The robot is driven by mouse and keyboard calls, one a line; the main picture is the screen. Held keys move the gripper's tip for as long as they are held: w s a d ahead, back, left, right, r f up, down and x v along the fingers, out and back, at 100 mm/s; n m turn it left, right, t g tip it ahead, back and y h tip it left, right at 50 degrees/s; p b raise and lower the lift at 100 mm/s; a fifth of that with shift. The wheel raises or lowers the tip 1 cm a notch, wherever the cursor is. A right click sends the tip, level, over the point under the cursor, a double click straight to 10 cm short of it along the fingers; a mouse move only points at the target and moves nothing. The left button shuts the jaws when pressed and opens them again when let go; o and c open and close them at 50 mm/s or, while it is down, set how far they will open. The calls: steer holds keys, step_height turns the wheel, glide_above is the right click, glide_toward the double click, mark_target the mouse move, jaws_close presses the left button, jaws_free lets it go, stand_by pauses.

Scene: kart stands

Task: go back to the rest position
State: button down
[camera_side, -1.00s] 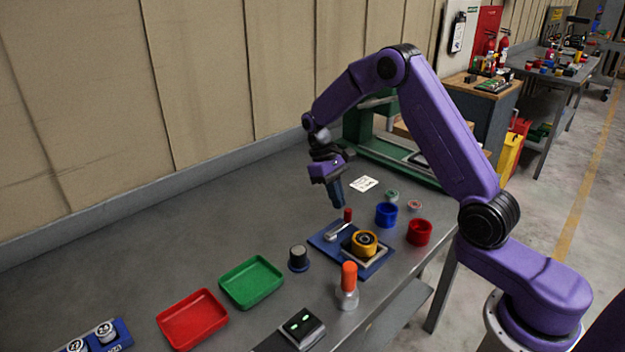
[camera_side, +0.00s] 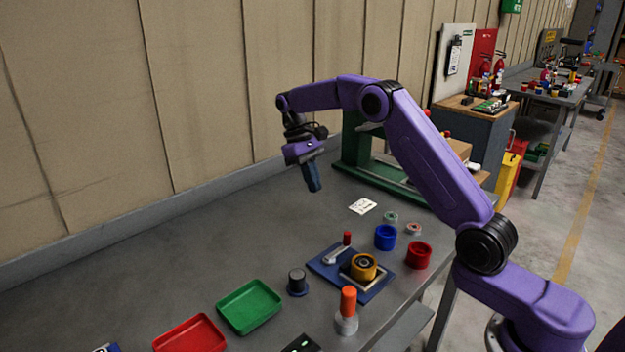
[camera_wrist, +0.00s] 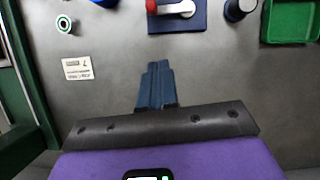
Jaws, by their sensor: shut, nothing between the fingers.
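My gripper (camera_side: 313,184) is in the air above the far part of the grey table, well clear of everything on it. Its blue fingers are closed together and hold nothing. In the wrist view the shut fingers (camera_wrist: 157,82) point over bare table. Below and nearer the front, a blue plate (camera_side: 330,262) carries a yellow ring part (camera_side: 363,267) and a grey lever with a red knob (camera_side: 347,238).
A green tray (camera_side: 248,306) and a red tray (camera_side: 190,335) lie at the front left. A blue cup (camera_side: 385,237), a red cup (camera_side: 418,254), an orange-topped bottle (camera_side: 348,305) and a dark knob (camera_side: 297,282) stand near the plate. A green frame (camera_side: 375,165) stands behind. The table's left is bare.

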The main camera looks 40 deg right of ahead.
steer(key=shift+r, duration=0.2)
steer(key=s+a+r+n+t, duration=0.35)
steer(key=s+a+n, duration=0.25)
steer(key=s+a, duration=0.9)
steer(key=s+d+f+n, duration=0.1)
steer(key=s+d+n, duration=0.1)
steer(key=s, duration=1)
steer(key=s+d+f+n+t, duration=0.1)
steer(key=s+d+n, duration=0.2)
steer(key=s, duration=0.9)
steer(key=shift+d+f+y, duration=0.4)
steer(key=shift+d, duration=0.3)
